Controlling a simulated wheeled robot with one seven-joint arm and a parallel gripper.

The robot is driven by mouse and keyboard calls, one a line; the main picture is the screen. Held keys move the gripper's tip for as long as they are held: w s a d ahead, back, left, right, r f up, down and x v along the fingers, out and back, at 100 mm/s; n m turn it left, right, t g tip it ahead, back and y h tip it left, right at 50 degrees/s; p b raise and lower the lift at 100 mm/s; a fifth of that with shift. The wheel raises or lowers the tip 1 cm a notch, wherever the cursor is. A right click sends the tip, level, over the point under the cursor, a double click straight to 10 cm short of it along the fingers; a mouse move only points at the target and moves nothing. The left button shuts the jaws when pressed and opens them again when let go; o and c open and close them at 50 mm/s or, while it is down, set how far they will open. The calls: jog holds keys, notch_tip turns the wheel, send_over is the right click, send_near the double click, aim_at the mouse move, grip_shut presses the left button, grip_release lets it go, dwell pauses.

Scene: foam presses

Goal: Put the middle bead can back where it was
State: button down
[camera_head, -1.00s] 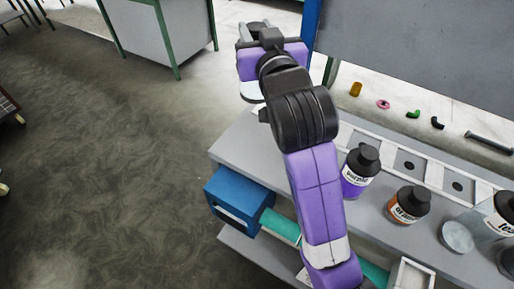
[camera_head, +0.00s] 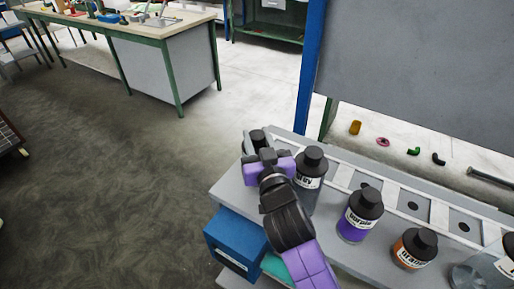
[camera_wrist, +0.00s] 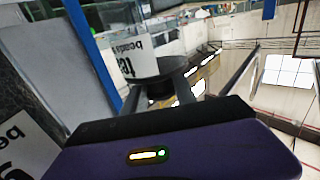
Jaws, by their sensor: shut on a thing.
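My gripper (camera_head: 257,143) is at the far left end of the grey bench, shut on a bead can. The can's dark lid (camera_wrist: 165,74) and white label show upside down in the wrist view. In the head view the gripper mostly hides the can, and I cannot tell whether it touches the bench. A grey-labelled can (camera_head: 309,178) stands just right of the gripper. A purple can (camera_head: 357,222) and an orange can (camera_head: 412,250) stand further right, each upright with a black lid.
A pale strip with dark round spots (camera_head: 412,205) runs along the bench behind the cans. A clear can (camera_head: 478,272) stands at the right edge. A blue box (camera_head: 232,243) sits below the bench's left end. A grey panel (camera_head: 420,75) rises behind.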

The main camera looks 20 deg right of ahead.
jog(key=shift+f, duration=1.8)
jog(key=shift+f+b, duration=0.1)
jog(key=shift+b, duration=0.3)
jog(key=c, duration=1)
grip_release()
jog(key=shift+s, duration=0.15)
jog(key=b, duration=0.3)
send_near(257, 149)
jog(key=shift+s+d+f, duration=0.2)
jog(key=shift+f, duration=0.55)
